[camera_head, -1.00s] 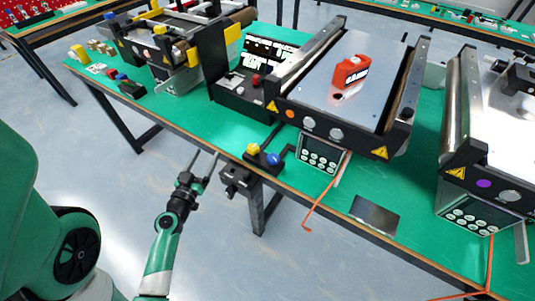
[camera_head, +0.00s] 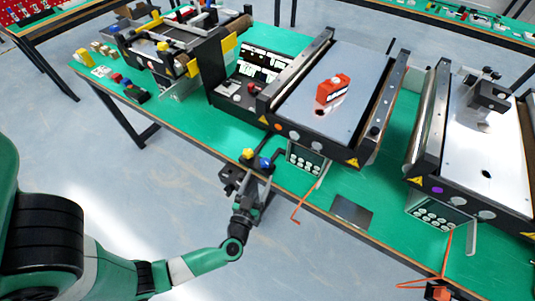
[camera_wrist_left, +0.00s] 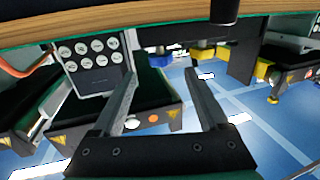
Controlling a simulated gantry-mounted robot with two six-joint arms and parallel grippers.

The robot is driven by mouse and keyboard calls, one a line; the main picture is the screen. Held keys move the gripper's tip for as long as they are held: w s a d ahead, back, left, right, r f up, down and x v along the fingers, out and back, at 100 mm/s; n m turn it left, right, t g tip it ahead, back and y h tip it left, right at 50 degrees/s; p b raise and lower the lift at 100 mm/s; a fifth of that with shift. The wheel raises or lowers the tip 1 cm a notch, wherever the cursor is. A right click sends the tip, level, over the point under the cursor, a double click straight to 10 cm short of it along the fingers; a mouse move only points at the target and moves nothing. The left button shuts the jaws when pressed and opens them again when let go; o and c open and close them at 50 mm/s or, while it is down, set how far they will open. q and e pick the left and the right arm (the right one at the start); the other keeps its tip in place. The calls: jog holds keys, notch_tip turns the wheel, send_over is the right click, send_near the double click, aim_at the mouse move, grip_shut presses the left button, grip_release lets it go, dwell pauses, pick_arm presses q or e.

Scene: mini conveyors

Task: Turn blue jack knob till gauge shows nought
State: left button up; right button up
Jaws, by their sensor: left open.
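The blue knob (camera_head: 266,162) sits beside a yellow knob (camera_head: 247,153) on a small black jack at the table's front edge. My left gripper (camera_head: 262,186) is just below and in front of it, near the black bracket under the edge. In the left wrist view, the gripper (camera_wrist_left: 163,100) has its two fingers apart with nothing held between them. My right gripper is out of view.
A panel with round buttons (camera_head: 306,158) hangs right of the knobs; it also shows in the left wrist view (camera_wrist_left: 92,58). A dark flat plate (camera_head: 351,212) lies farther right. Open floor lies before the table.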

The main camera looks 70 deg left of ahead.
aim_at(265, 164)
pick_arm(q)
jog(key=b+x, duration=0.3)
jog(key=x, duration=0.7)
jog(key=shift+w+a, duration=0.15)
jog(key=shift+a, duration=0.2)
grip_shut()
jog(key=shift+r+p, duration=0.2)
jog(key=shift+p, duration=0.2)
jog(key=shift+m+t+h, duration=0.4)
jog(key=shift+t, duration=0.1)
jog(key=shift+w+d+f+m+t+h, duration=0.15)
jog(key=shift+d+m+t+h, duration=0.05)
jog(key=shift+m+t+h, duration=0.25)
grip_release()
